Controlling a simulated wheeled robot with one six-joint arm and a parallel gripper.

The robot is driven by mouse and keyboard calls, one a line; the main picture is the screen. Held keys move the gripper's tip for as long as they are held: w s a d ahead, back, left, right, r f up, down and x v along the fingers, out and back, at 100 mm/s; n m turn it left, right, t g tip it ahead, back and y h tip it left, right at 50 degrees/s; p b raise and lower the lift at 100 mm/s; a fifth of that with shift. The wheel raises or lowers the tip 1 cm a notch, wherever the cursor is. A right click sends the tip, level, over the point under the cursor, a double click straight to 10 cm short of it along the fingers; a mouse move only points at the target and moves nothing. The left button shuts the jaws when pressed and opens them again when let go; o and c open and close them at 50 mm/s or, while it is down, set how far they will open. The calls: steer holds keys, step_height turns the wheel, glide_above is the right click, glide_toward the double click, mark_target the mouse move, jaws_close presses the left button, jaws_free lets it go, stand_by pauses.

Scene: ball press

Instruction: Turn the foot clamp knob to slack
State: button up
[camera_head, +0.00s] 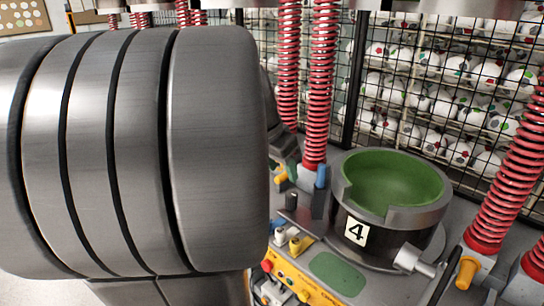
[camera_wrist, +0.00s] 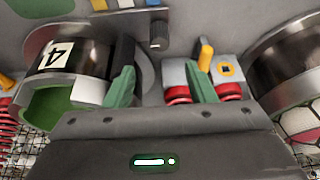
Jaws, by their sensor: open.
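A small black knob (camera_wrist: 158,36) stands on the grey bench in the wrist view, near the top centre. It looks like the foot clamp knob, but I can read no label. A black knob, seemingly the same one, shows in the head view (camera_head: 291,200), left of the mould. My gripper (camera_wrist: 160,82) has two green fingers, apart and empty, either side of the knob in the picture and below it. They do not appear to touch it.
A round mould (camera_head: 378,235) marked 4, green inside, stands beside the knob. An orange lever (camera_wrist: 206,54) stands right of the knob in the wrist view. A yellow control box (camera_head: 296,282) is at the front. Red springs (camera_head: 318,85) rise behind.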

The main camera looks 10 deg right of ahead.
mark_target(291, 193)
steer(key=v, duration=0.2)
steer(key=shift+r, duration=0.3)
steer(key=x, duration=1.4)
steer(key=shift+a+b, duration=0.15)
steer(key=shift+b, duration=0.15)
